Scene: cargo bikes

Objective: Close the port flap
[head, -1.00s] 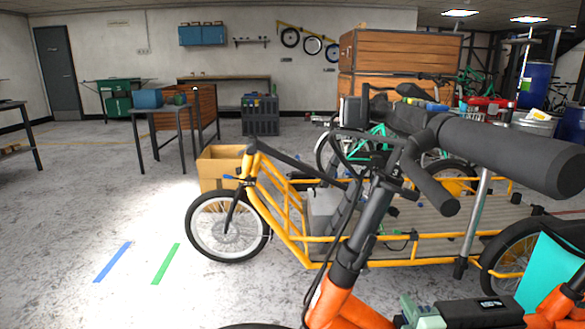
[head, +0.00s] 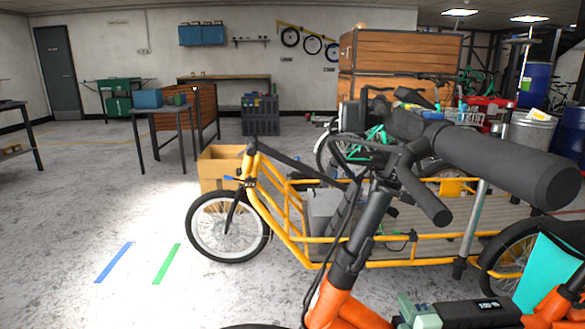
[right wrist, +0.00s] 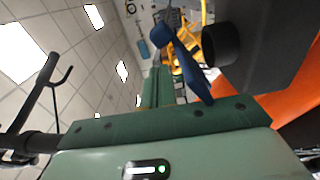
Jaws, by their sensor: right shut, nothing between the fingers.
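My right gripper (head: 415,308) is pale green and shows at the bottom edge of the head view, beside a black unit with a small lit display (head: 488,306) on the orange bike (head: 345,305). In the right wrist view my gripper (right wrist: 160,76) is shut and empty, its green fingers together. A dark blue strip with a rounded end (right wrist: 180,55), apparently the port flap, stands out beyond the gripper body and just right of the fingers. I cannot tell whether they touch. A black round piece (right wrist: 205,45) is beside it. The port itself is not clearly visible. My left gripper is out of view.
The orange bike's black handlebar (head: 505,160) and stem rise close in front of me. A yellow cargo bike (head: 300,235) stands behind, with a cardboard box (head: 215,170) by its front wheel. The floor at left is free, marked with blue and green tape.

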